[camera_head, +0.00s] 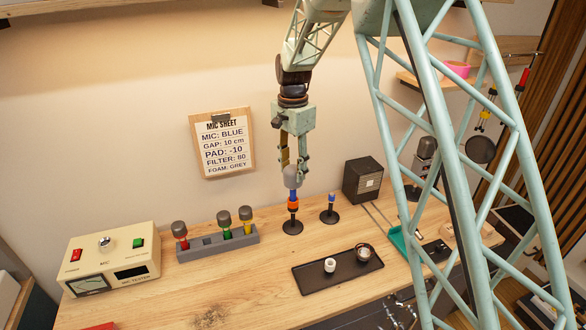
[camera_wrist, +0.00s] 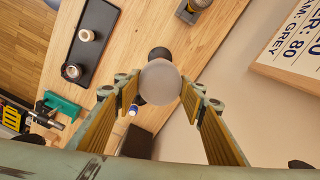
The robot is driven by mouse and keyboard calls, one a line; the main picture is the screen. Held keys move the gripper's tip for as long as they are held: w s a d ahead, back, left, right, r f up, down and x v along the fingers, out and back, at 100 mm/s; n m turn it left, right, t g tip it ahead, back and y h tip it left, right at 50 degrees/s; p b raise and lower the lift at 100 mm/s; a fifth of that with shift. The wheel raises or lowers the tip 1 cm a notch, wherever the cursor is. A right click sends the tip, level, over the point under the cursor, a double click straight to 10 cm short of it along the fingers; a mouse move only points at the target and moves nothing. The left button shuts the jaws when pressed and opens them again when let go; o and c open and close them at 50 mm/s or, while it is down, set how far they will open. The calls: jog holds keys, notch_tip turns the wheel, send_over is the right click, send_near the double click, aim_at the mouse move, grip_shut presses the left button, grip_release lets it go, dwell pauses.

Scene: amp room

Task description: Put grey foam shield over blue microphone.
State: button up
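The grey foam shield (camera_head: 292,177) is a smooth rounded cap at my gripper's tips. It also shows in the wrist view (camera_wrist: 160,82), filling the gap between the two yellow-lined fingers. My gripper (camera_head: 294,165) points down and looks shut on the foam, with a finger against each side. The blue microphone (camera_head: 293,194) stands upright in an orange holder on a round black base (camera_head: 292,227), directly below the foam. Its head is hidden, and I cannot tell how far the foam covers it. In the wrist view the foam hides the microphone.
A black tray (camera_head: 311,281) holds a white piece (camera_head: 330,265) and a dark one (camera_head: 363,254). A small blue-topped stand (camera_head: 331,210) is close right. A rack (camera_head: 208,251) with red, green and yellow microphones is left. The sheet (camera_head: 223,144) reads blue, foam grey.

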jog(key=shift+f, duration=0.15)
dwell(0.3)
jog(key=o, duration=0.7)
jog(key=shift+r, duration=3.75)
